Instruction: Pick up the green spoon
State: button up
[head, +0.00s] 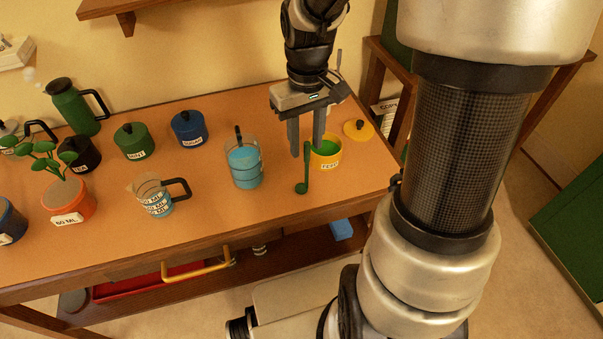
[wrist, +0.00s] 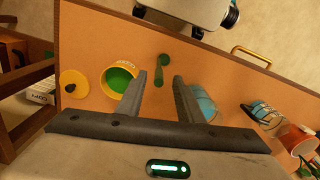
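The green spoon (head: 305,172) is on the desk in front of the yellow pot, its rounded end toward the desk's front edge in the head view. Whether it lies flat or is tilted, I cannot tell. In the wrist view the spoon (wrist: 163,69) shows between and just beyond my fingertips. My gripper (head: 306,151) points down above the desk, behind the spoon's upper end in the head view. Its fingers (wrist: 160,78) are apart with nothing held between them.
The yellow pot (head: 327,162) with green contents stands close on the right, its yellow lid (head: 358,131) behind it. A glass of blue liquid (head: 244,165) stands to the left. A measuring cup (head: 152,195) and several canisters are farther left. The desk front (head: 270,207) is clear.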

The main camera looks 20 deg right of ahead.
aim_at(307, 161)
notch_tip(307, 161, down, 4)
jog(key=shift+d+f+b, duration=0.1)
jog(key=shift+b, duration=0.35)
grip_shut()
